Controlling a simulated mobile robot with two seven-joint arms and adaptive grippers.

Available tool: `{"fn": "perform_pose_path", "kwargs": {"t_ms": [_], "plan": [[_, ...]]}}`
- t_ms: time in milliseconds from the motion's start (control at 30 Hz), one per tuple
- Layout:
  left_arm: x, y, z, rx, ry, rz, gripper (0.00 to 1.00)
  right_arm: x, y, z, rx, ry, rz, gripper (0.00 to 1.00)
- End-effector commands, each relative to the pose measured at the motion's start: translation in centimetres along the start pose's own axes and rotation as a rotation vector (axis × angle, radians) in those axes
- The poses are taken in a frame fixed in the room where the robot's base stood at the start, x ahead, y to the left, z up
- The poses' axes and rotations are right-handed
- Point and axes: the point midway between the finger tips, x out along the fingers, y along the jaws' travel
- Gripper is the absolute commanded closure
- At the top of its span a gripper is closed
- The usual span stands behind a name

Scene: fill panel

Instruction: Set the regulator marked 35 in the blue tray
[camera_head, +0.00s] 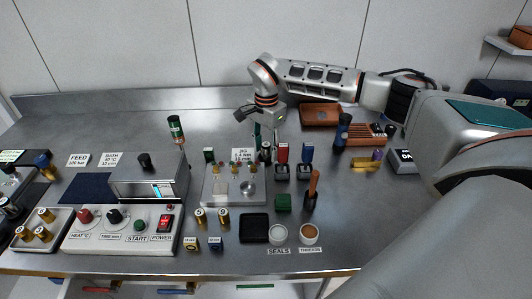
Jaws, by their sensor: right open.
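No marking that reads 35 is legible in the head view. Two short brass cylinders with pale round labels, a left one (200,216) and a right one (224,216), stand in front of the grey jig plate; one label looks like a 5. A dark blue flat square (85,188) lies behind the white control box; I cannot tell if it is the blue tray. My right gripper (264,141) points down over the back of the jig plate (213,197), fingers apart, with nothing visible between them. My left gripper is not in view.
The control box (122,229) and a grey bath unit (150,178) fill the left. A white tray (62,243) holds several brass pieces. Red and blue stamps, a black tray (254,228), cups and a brown tray (320,115) stand right. Bare steel lies front right.

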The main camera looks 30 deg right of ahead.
Motion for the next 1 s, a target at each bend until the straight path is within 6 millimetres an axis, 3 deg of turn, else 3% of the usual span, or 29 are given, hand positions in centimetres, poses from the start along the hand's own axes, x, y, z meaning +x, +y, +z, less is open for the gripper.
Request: {"fn": "perform_pose_path", "kwargs": {"t_ms": [67,200,667,867,1000], "plan": [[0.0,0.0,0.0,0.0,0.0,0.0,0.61,0.0,0.0,0.0,0.0,0.0,0.0,0.63],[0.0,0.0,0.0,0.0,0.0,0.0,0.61,0.0,0.0,0.0,-0.001,0.0,0.0,0.99],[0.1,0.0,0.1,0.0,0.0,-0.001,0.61,-0.7,-0.1,0.0,-0.001,0.0,-0.003,1.0],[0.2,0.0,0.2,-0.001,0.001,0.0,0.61,-3.1,-0.1,0.0,-0.002,0.001,-0.006,1.0],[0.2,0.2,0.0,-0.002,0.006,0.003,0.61,-6.6,-0.2,-0.1,-0.001,0.002,-0.008,1.0]]}}
